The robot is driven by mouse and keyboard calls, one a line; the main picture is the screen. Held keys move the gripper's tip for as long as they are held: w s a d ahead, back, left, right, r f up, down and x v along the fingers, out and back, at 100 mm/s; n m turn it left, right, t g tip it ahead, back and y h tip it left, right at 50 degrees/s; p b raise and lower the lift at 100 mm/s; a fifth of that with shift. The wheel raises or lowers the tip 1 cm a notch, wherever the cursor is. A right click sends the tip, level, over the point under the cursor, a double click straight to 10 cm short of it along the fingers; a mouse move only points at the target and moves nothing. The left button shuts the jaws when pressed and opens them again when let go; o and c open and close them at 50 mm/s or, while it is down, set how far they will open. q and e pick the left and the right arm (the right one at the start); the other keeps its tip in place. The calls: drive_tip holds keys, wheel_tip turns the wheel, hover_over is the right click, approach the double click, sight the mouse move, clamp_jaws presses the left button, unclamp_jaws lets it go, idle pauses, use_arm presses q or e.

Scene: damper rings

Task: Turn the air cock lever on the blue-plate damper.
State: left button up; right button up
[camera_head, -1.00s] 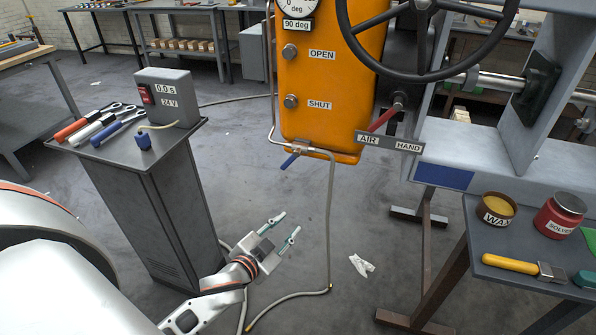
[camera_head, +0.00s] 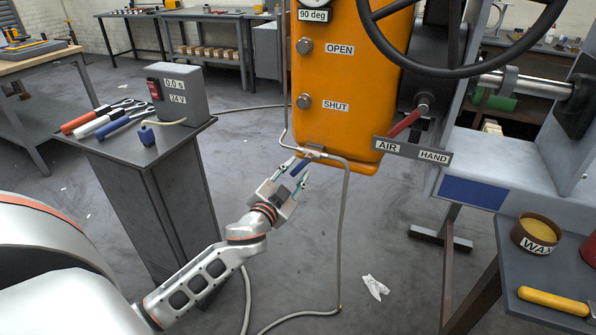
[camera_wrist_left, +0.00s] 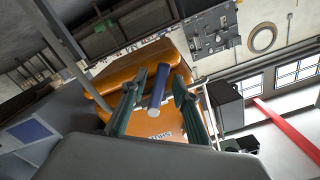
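The air cock lever (camera_head: 298,168) is a short blue handle on the pipe under the orange actuator box (camera_head: 340,90). The blue plate (camera_head: 473,192) is on the grey damper frame to the right. My left gripper (camera_head: 295,172) is raised just below the box, its two fingers spread around the lever. In the left wrist view the lever (camera_wrist_left: 158,88) stands between the open fingers (camera_wrist_left: 160,103), with gaps seen on its sides. Whether either finger touches it is unclear. My right gripper is in neither view.
A grey pipe (camera_head: 343,230) runs down beside the gripper to the floor. A red lever (camera_head: 405,122) and an AIR/HAND sign (camera_head: 412,151) sit right of the box. A grey cabinet (camera_head: 150,190) with tools stands at left; a side table (camera_head: 530,290) is at right.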

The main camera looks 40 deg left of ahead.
use_arm(q)
drive_tip(key=shift+w, duration=0.35)
clamp_jaws()
drive_tip(key=shift+w+d+f+n+p, duration=0.15)
drive_tip(key=shift+d+n+p, duration=0.4)
drive_tip(key=shift+n, duration=0.65)
drive_tip(key=shift+w+d+f+n+p, duration=0.15)
drive_tip(key=shift+d+n+p, duration=0.35)
drive_tip(key=shift+n, duration=0.7)
drive_tip(key=shift+w+d+f+n+p, duration=0.15)
drive_tip(key=shift+d+n+p, duration=0.25)
drive_tip(key=shift+n+p, duration=0.55)
drive_tip(key=shift+s+n, duration=0.1)
drive_tip(key=shift+n, duration=0.15)
drive_tip(key=shift+f, duration=0.1)
